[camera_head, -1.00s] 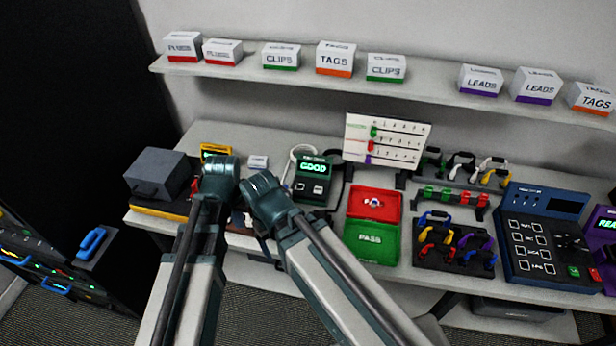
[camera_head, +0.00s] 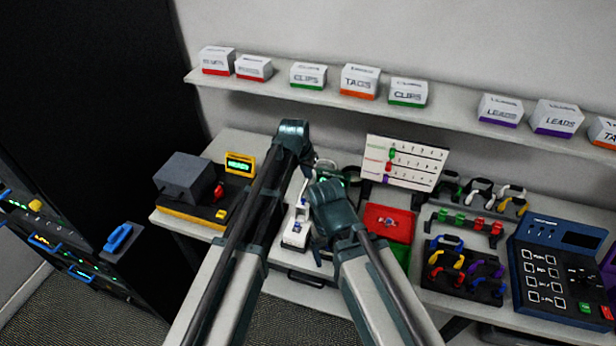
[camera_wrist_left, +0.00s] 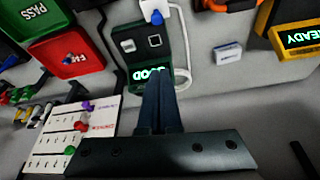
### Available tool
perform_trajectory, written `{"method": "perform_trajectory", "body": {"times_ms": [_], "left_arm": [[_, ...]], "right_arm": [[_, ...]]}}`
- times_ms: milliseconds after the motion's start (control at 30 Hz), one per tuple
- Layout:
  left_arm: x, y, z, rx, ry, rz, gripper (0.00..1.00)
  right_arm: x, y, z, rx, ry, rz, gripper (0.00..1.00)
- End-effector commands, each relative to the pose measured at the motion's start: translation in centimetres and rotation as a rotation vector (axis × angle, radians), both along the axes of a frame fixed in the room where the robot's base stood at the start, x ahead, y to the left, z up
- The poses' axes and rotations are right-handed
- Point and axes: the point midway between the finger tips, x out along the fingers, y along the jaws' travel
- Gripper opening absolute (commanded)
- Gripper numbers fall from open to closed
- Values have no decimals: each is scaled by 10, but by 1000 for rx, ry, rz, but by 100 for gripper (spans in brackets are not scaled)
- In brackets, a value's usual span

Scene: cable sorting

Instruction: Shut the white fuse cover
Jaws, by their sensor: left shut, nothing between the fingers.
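A white piece (camera_head: 297,235) with dark parts lies near the front of the table, between my two arms in the head view. It may be the white fuse cover, but its lid is too small and covered to read. In the left wrist view a white part with a blue knob (camera_wrist_left: 155,10) shows at the top edge, above the dark green tester (camera_wrist_left: 150,45). My left gripper (camera_wrist_left: 160,100) is shut and empty, its fingers pointing at the tester's lit display. In the head view my arms hide part of this area, and my right gripper's fingers are hidden.
A grey box on a yellow-edged base (camera_head: 185,180) stands at the left. A red tray (camera_head: 388,222) lies right of my arms. A slider board (camera_head: 403,163) stands behind it. A white cable (camera_wrist_left: 186,60) loops beside the tester. A shelf (camera_head: 450,105) runs along the wall.

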Motion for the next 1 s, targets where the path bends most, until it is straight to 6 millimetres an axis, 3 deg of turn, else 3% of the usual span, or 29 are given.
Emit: {"method": "perform_trajectory", "body": {"times_ms": [33, 600, 733, 1000], "left_arm": [[3, -1, -11, 0, 0, 0, 0], [27, -13, -90, 0, 1, 0, 0], [-2, 0, -79, 0, 1, 1, 0], [-12, 6, -79, 0, 1, 0, 0]], "right_arm": [[0, 0, -11, 0, 0, 1, 80], [0, 0, -90, -2, 0, 7, 80], [0, 0, -79, -2, 0, 7, 80], [0, 0, -79, -2, 0, 7, 80]]}}
